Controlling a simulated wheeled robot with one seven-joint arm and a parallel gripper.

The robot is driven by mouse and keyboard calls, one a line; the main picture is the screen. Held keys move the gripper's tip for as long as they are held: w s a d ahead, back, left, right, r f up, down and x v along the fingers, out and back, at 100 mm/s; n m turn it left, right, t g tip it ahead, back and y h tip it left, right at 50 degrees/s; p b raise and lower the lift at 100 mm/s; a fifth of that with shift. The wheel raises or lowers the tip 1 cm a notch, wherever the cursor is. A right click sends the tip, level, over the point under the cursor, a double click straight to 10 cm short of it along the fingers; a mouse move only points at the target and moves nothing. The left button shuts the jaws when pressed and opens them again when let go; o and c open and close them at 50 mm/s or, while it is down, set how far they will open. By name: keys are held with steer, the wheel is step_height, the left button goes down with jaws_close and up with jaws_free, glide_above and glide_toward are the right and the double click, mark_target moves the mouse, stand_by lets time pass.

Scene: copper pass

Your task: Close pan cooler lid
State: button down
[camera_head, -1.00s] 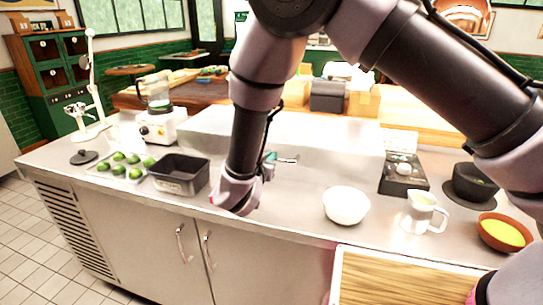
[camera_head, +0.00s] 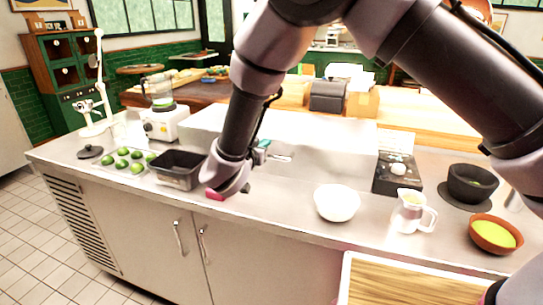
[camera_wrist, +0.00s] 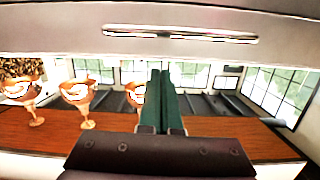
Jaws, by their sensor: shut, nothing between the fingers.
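The pan cooler lid appears to be the pale steel housing (camera_head: 330,140) along the back of the counter. A short bar handle (camera_head: 280,158) shows on its front face. In the wrist view a wide pale panel (camera_wrist: 60,35) spans the top, with a long metal handle (camera_wrist: 180,34) on it. My gripper (camera_head: 264,146) is beside the handle in the head view, partly hidden by my arm. In the wrist view its green fingers (camera_wrist: 160,75) are together and empty, with tips below the handle in the picture. I cannot tell whether they touch the lid or how far it is open.
A black pan (camera_head: 178,170), limes (camera_head: 122,163) and a blender (camera_head: 160,115) stand to the left. A white bowl (camera_head: 337,202), a jug (camera_head: 411,212) and a scale (camera_head: 397,174) stand to the right. Several copper cups (camera_wrist: 75,92) stand on the wooden counter beyond.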

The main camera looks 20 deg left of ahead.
steer(key=s+f, duration=0.6)
steer(key=f, duration=0.1)
steer(key=shift+s+a+f, duration=0.1)
steer(key=shift+s+f, duration=0.1)
steer(key=shift+f, duration=0.05)
steer(key=w+d+r+m+g+h, duration=0.25)
steer(key=w+d+r+h, duration=0.25)
steer(key=w+d+r, duration=0.65)
steer(key=d+r+m+g+h, duration=0.1)
steer(key=d+r+g, duration=0.3)
steer(key=d, duration=0.6)
steer(key=d+r+m+g+h, duration=0.1)
steer(key=d+r+g, duration=0.3)
steer(key=d, duration=0.6)
steer(key=s+d+r+n+t+y, duration=0.1)
steer(key=s+d+r+y, duration=0.8)
steer(key=s+d+r, duration=0.5)
steer(key=s+d, duration=0.2)
steer(key=d, duration=0.3)
steer(key=shift+s+r+t, duration=0.3)
steer(key=shift+s+t, duration=0.05)
steer(key=shift+s, duration=0.05)
